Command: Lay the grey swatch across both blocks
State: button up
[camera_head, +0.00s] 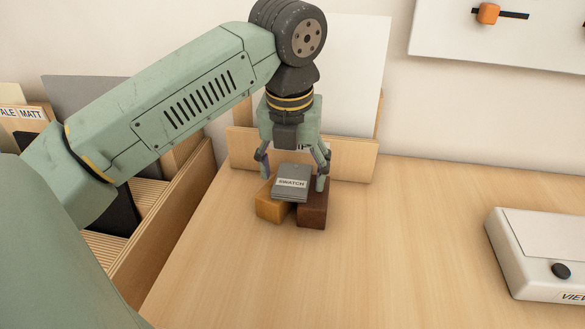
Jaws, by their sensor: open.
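The grey swatch (291,184), a flat piece with a white "SWATCH" label, lies on top of an orange-yellow block (272,208) at its left and a dark brown block (313,212) at its right. It appears to span the gap between them. My gripper (291,181) points down over the swatch, with one finger at the left and one at the right of it. The fingers stand apart, so it is open. Whether a fingertip touches the swatch or the blocks cannot be told. The blocks' far ends are hidden.
A wooden holder with a white panel (352,70) stands close behind the blocks. A slotted wooden rack (165,238) with dark and grey panels is at the left. A white box (540,235) with a black knob is at the right. The table's front middle is clear.

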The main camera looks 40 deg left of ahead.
aim_at(290, 186)
notch_tip(290, 186, up, 12)
jog(key=s+p, duration=0.1)
jog(key=p, duration=0.5)
jog(key=shift+s+d+f+p, duration=0.15)
jog(key=shift+s+d+p, duration=0.2)
jog(key=shift+d, duration=0.1)
